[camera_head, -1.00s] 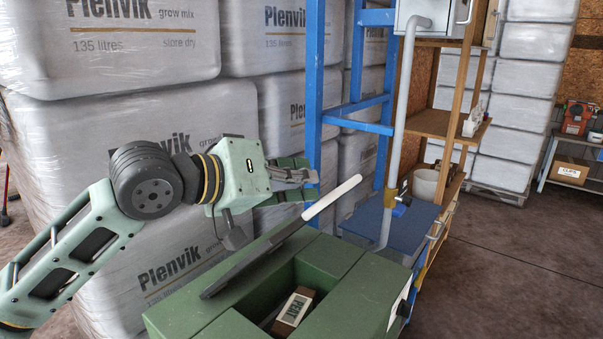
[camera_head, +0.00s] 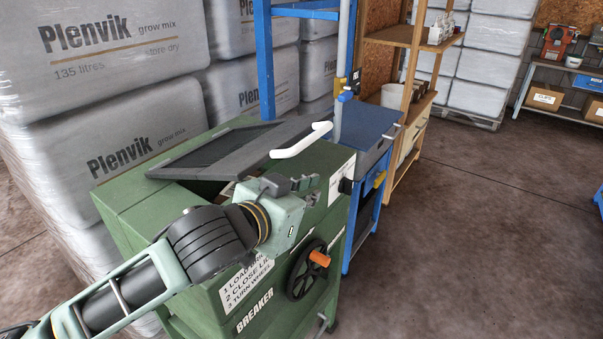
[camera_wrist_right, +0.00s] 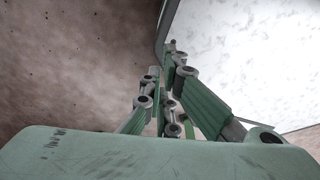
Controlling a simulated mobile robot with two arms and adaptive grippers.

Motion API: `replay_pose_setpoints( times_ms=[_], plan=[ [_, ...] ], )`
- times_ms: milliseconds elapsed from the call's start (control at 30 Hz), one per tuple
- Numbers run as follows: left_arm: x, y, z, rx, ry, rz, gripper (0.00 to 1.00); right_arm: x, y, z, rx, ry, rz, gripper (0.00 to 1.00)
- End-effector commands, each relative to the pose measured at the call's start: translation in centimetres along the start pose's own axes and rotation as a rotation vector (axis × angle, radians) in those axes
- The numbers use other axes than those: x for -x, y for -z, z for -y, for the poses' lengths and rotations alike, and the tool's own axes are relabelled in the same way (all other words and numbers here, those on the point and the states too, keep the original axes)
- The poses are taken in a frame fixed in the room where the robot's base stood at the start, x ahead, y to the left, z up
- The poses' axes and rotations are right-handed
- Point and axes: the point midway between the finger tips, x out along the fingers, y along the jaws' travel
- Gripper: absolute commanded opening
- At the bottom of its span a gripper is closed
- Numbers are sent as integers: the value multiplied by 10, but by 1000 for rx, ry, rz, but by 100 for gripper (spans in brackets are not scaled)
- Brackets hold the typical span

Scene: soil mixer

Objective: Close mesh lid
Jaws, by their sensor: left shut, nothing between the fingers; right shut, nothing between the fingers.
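The mesh lid (camera_head: 225,148), a dark mesh panel in a grey frame, lies at a low tilt over the top of the green breaker (camera_head: 130,203). A dark gap shows under its near edge, so it is not flush. Its white handle (camera_head: 300,141) sticks out at the right end. My left gripper (camera_head: 303,186) is shut and empty, in front of and below the handle and apart from it in the picture. The left arm hides part of the breaker's top and front. My right gripper (camera_wrist_right: 163,62) shows only in the right wrist view, shut and empty.
The breaker's front has a black handwheel (camera_head: 305,268) with an orange knob. A blue cart (camera_head: 362,130) stands right behind the breaker, near a wooden shelf (camera_head: 405,40). Wrapped Plenvik bales (camera_head: 110,110) are stacked at the left.

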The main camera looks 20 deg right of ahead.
Motion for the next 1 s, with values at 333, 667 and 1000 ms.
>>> replay_pose_setpoints(
  times_ms=[333,667,1000],
  plan=[
    [-3,-8,-3,-26,9,-3,0,-4,-9,0,2,0,14,0],
    [-3,-8,-3,-24,9,-2,0,-4,-22,-5,5,-5,33,0],
    [-3,-8,-3,-24,9,-2,0,-4,-13,-6,4,-6,19,0]
  ],
)
